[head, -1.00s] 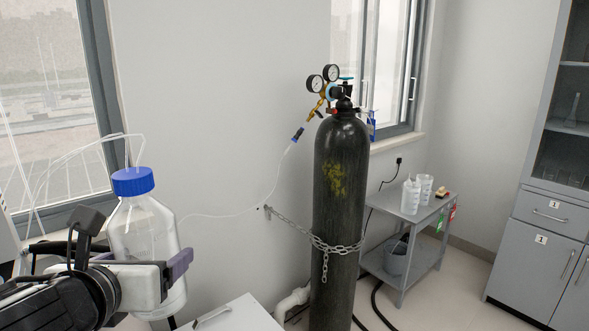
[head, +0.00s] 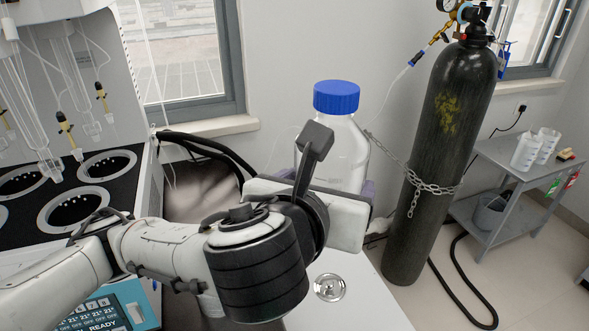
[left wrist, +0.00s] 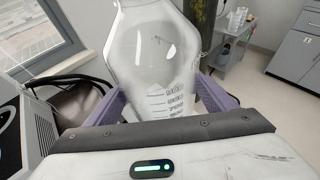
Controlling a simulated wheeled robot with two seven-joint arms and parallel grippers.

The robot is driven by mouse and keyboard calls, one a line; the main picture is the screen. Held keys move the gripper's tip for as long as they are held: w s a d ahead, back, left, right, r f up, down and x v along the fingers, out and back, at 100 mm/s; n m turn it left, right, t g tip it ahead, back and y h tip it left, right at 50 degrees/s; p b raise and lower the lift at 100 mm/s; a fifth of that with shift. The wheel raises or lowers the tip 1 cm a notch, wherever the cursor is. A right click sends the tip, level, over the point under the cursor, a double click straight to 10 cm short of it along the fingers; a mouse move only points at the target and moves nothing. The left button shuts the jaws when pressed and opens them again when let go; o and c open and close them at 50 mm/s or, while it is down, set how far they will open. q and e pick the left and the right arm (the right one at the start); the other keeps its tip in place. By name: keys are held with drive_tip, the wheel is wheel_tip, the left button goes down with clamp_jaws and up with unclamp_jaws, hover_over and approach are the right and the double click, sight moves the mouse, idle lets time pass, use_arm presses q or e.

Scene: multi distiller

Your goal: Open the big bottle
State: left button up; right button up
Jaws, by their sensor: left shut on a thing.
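A big clear bottle (head: 345,150) with a blue cap (head: 337,97) stands upright in the middle of the head view. The cap is on its neck. My left gripper (left wrist: 160,100) is shut on the bottle, with purple fingers on both sides of its body. In the head view my wrist hides the bottle's lower part. My right gripper is not in view.
A distiller (head: 130,120) with glass tubes and round wells stands left. A chained black gas cylinder (head: 440,150) and a grey cart (head: 520,160) stand right.

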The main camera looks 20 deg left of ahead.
sight(354, 189)
use_arm(q)
drive_tip(key=d, duration=0.3)
drive_tip(key=shift+s+d+r, duration=0.3)
drive_tip(key=shift+d+r, duration=0.1)
drive_tip(key=shift+d+f, duration=0.1)
drive_tip(key=shift+d, duration=0.35)
drive_tip(key=d, duration=0.2)
drive_tip(key=s+d, duration=0.1)
drive_tip(key=d, duration=0.2)
drive_tip(key=shift+f, duration=0.15)
drive_tip(key=shift+s+d, duration=0.15)
drive_tip(key=shift+d, duration=0.15)
drive_tip(key=c, duration=0.4)
